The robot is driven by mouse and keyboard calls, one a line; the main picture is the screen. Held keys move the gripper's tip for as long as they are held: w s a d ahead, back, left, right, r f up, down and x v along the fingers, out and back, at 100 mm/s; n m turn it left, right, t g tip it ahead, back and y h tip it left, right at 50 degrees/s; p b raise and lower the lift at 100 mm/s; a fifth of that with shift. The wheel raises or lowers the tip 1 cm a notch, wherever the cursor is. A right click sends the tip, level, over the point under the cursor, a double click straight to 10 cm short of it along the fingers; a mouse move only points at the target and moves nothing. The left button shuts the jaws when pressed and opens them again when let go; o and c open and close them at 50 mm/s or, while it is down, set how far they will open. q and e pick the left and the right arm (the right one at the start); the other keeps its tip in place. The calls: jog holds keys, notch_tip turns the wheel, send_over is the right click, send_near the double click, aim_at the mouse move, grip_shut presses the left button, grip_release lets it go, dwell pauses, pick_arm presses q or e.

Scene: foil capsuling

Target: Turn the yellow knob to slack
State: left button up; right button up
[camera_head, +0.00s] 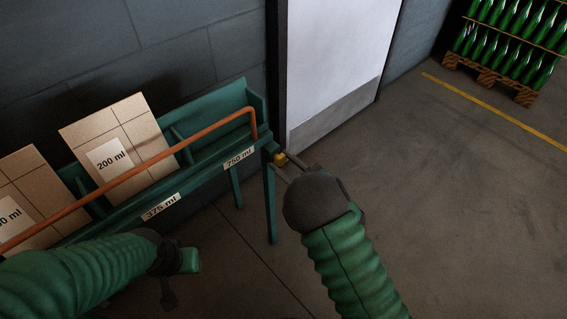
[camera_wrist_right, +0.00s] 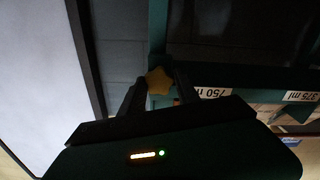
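The yellow knob (camera_head: 280,158) sits at the right end of the green rack, beside the 750 ml label. In the right wrist view it shows as a star-shaped yellow knob (camera_wrist_right: 159,81). My right gripper (camera_head: 284,168) is at the knob, its two fingers apart with the knob between or just beyond their tips. I cannot tell whether the fingers touch it. My left gripper (camera_head: 178,278) hangs low in front of the rack, away from the knob; its fingers are too dark to read.
The green rack (camera_head: 205,172) holds cartons (camera_head: 118,150) behind an orange rail (camera_head: 165,155). A white door (camera_head: 330,65) is behind the knob. A pallet of green bottles (camera_head: 508,45) stands far right. The floor at right is clear.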

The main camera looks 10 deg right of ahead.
grip_shut()
jog(key=shift+n+p, duration=0.3)
jog(key=shift+p, duration=0.1)
jog(key=shift+f, duration=0.1)
jog(key=o, duration=0.6)
grip_release()
jog(key=shift+c, duration=0.2)
jog(key=p+v, duration=0.1)
jog(key=v, duration=1.6)
jog(key=shift+p, duration=0.3)
jog(key=shift+w, duration=0.1)
